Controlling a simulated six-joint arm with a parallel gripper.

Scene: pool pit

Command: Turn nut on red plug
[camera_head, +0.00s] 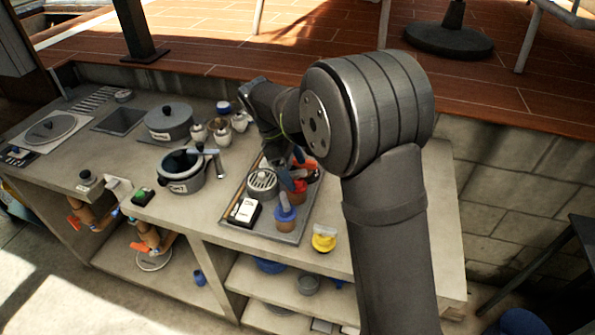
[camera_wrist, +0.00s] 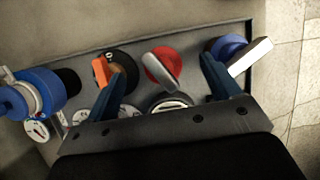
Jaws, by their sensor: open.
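The red plug (camera_wrist: 174,56) shows in the wrist view as a red round top with a grey bar-shaped nut (camera_wrist: 157,72) slanting across it. My gripper (camera_wrist: 162,68) is open, with its blue fingers on either side of the red plug and apart from the nut. In the head view the red plug (camera_head: 295,186) stands on the tray (camera_head: 308,222) on the counter. My gripper (camera_head: 289,174) is just above and behind it, partly hidden by my arm. I cannot tell its exact height above the plug.
A blue plug (camera_wrist: 227,46) with a pale handle sits close to my right finger. A black part with an orange handle (camera_wrist: 100,71) is beside my left finger. A yellow piece (camera_head: 324,238) lies outside the tray. Pots (camera_head: 181,172) stand to the left.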

